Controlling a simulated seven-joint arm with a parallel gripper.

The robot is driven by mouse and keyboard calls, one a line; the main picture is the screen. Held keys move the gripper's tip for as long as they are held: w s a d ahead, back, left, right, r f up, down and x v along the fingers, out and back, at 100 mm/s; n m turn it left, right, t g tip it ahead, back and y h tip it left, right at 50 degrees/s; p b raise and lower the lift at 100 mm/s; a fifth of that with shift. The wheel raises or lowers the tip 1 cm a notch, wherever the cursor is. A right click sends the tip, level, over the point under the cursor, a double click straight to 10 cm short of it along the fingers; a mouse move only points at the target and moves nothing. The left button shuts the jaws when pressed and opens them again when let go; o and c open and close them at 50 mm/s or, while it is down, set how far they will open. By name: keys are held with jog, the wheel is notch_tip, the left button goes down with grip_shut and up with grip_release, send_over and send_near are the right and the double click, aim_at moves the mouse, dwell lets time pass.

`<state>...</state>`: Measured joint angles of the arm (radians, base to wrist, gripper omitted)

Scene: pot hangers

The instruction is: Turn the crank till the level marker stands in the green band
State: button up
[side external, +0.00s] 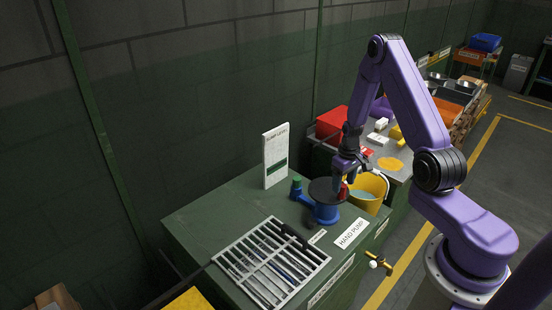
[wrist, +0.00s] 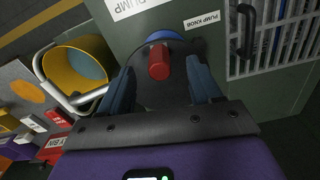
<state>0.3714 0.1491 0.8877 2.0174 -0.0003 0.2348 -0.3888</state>
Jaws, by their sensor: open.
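The crank is a dark disc (side external: 322,188) on a blue pump body (side external: 327,213), with an upright red knob (side external: 343,191) near the disc's edge. In the wrist view the red knob (wrist: 159,62) stands between the two fingers of my open gripper (wrist: 160,72), with space on both sides. In the side view my gripper (side external: 343,176) is low over the knob and partly hides it. A white level board (side external: 275,148) stands upright behind the pump, with a green band (side external: 278,167) in its lower half. I cannot make out the level marker.
A yellow bucket (side external: 366,203) with bluish liquid stands right beside the pump. A metal grate (side external: 270,262) with a dark handle lies on the green cabinet top (side external: 213,215) in front.

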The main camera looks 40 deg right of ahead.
jog(key=shift+r, duration=2)
jog(key=shift+w+a+r, duration=0.1)
jog(key=shift+a+r, duration=0.1)
jog(key=shift+a, duration=0.1)
jog(key=s+a+r+n, duration=0.2)
jog(key=a+r+n, duration=0.3)
jog(key=a, duration=0.5)
jog(key=s+a+r+n, duration=0.2)
jog(key=a+r, duration=0.5)
jog(key=a, duration=0.3)
jog(key=s+a+r+n, duration=0.3)
jog(key=s+r, duration=0.1)
jog(key=s, duration=0.6)
jog(key=s+a+r+n, duration=0.3)
jog(key=s+n, duration=0.1)
jog(key=s, duration=0.7)
jog(key=shift+r, duration=0.4)
